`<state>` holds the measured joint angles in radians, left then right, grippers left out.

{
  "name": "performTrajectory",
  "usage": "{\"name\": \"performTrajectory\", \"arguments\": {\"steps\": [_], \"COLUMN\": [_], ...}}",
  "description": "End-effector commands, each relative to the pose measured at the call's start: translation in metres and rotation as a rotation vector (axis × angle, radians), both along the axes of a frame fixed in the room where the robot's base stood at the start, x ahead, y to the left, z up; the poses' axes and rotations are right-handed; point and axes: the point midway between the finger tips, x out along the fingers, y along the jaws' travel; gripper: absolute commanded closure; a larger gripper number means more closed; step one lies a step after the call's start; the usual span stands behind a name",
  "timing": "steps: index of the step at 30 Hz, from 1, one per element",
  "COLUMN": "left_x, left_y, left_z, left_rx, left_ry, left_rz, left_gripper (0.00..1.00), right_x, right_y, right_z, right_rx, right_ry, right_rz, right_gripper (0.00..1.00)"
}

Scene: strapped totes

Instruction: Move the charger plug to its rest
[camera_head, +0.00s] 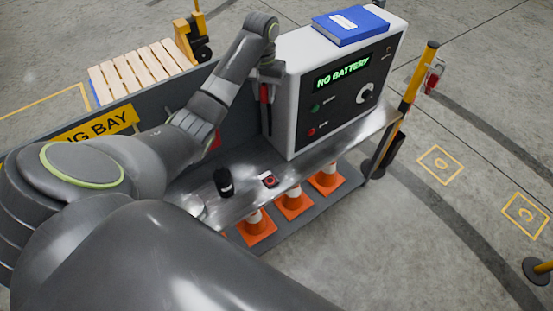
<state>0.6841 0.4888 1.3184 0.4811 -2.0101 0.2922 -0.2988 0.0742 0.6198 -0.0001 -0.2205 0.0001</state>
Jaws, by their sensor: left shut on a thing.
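My left gripper (266,98) reaches down beside the left side of the white charger cabinet (289,112). It is shut on a narrow red and dark thing, which looks like the charger plug; fingers and plug are small, so its exact shape and whether it touches the cabinet cannot be told. The cabinet's black front panel shows green letters "NO BATTERY", a white dial and small green and red buttons. A yellow post (417,75) with a red fitting (433,78) stands right of the cabinet. I cannot tell which part is the plug's rest. My right gripper does not show.
A black object (223,182) and a small red and dark item (269,180) lie on the metal bench (240,203). Orange cones (294,207) stand below it. A blue binder (349,25) lies on the cabinet. A wooden pallet (140,70) is behind. Floor at right is mostly clear.

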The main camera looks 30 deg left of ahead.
Motion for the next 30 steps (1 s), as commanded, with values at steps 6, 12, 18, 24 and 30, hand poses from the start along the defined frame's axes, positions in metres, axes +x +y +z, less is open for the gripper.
{"name": "performTrajectory", "arguments": {"steps": [6, 12, 18, 24, 30], "left_x": [0.000, 0.000, -0.001, -0.007, -0.015], "left_y": [0.000, 0.000, -0.001, -0.006, -0.013], "left_z": [-0.007, -0.006, -0.016, -0.051, -0.096], "left_rx": [0.000, 0.000, 0.000, 0.000, 0.002], "left_ry": [-0.001, -0.001, 0.000, 0.002, 0.003], "left_rz": [0.000, 0.000, -0.057, -0.313, -0.695], "left_gripper": [1.00, 1.00, 1.00, 1.00, 1.00], "right_x": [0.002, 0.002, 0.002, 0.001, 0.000], "right_y": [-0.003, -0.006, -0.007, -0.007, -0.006], "right_z": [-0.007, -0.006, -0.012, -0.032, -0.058], "right_rx": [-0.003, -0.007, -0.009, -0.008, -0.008], "right_ry": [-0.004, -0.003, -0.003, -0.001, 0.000], "right_rz": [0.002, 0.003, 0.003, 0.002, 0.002], "right_gripper": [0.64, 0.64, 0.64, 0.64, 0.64]}}
